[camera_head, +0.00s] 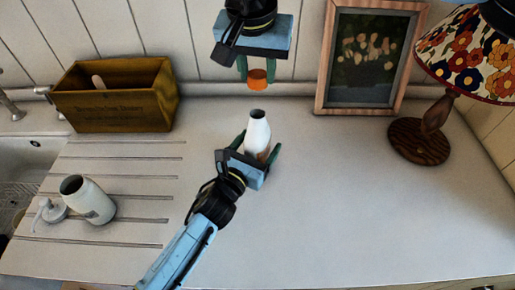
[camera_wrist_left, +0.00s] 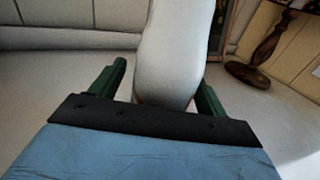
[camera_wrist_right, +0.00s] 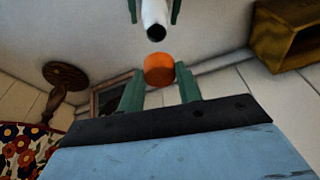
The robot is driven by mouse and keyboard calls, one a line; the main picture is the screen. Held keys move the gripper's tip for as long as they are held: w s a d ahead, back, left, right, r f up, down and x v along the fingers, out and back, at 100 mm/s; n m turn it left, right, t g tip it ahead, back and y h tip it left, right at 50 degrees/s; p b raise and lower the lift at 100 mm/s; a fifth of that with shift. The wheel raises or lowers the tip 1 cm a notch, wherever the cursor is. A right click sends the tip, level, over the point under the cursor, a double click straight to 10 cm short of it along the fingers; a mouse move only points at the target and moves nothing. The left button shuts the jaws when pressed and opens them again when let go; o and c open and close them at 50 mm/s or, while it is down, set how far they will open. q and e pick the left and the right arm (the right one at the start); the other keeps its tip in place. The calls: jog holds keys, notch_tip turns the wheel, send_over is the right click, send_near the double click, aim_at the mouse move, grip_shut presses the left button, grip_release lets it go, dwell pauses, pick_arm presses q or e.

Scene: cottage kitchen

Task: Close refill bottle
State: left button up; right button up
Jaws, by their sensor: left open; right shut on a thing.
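The refill bottle (camera_head: 257,134) is white, slim-necked and upright on the counter, with its dark mouth open. My left gripper (camera_head: 259,147) is open, with one green finger on either side of the bottle. In the left wrist view the bottle (camera_wrist_left: 178,55) rises between the fingers, its top out of frame. My right gripper (camera_head: 257,72) is shut on an orange cap (camera_head: 257,79), held above the counter, apart from the bottle. The right wrist view shows the cap (camera_wrist_right: 159,69) at the fingertips and the bottle mouth (camera_wrist_right: 156,32) beyond it. The bottle's lower front is hidden by my left gripper.
A white open-mouthed dispenser (camera_head: 91,203) stands at the left, a pump head (camera_head: 49,212) beside it. A wooden box (camera_head: 120,98) is at the back left near the sink (camera_head: 22,160). A framed picture (camera_head: 367,58) and a lamp (camera_head: 420,140) stand at the back right. The right counter is clear.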

pick_arm(q)
jog(key=c, duration=1.4)
jog(key=shift+c, duration=0.2)
pick_arm(e)
jog(key=shift+f, duration=2.5)
jog(key=shift+f, duration=0.9)
jog(key=shift+f, duration=0.55)
